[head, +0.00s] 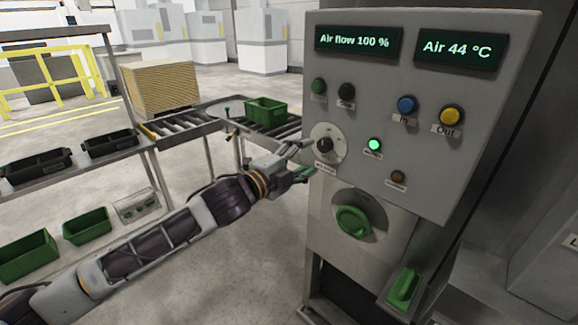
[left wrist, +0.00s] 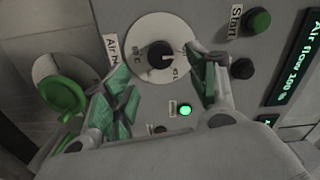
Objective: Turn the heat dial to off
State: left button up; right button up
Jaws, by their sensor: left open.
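The heat dial (head: 325,144) is a black knob on a round white plate on the grey control panel, with a label below it. In the left wrist view the knob (left wrist: 159,56) carries a white pointer line toward the picture's right; the plate's markings are too small to read fully. My left gripper (head: 304,158) is open just in front of the dial, coming from the left. In the left wrist view its green-padded fingers (left wrist: 163,75) stand on either side of the knob, seemingly apart from it. My right gripper is not in view.
The panel has displays reading "Air flow 100 %" (head: 352,41) and "Air 44 °C" (head: 458,49). A lit green lamp (head: 375,145), several buttons and a large green rotary handle (head: 353,222) are near the dial. A roller conveyor (head: 190,124) with a green crate (head: 264,111) stands left.

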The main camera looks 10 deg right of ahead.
pick_arm(q)
jog(key=shift+v, duration=2.45)
jog(key=shift+n, duration=0.3)
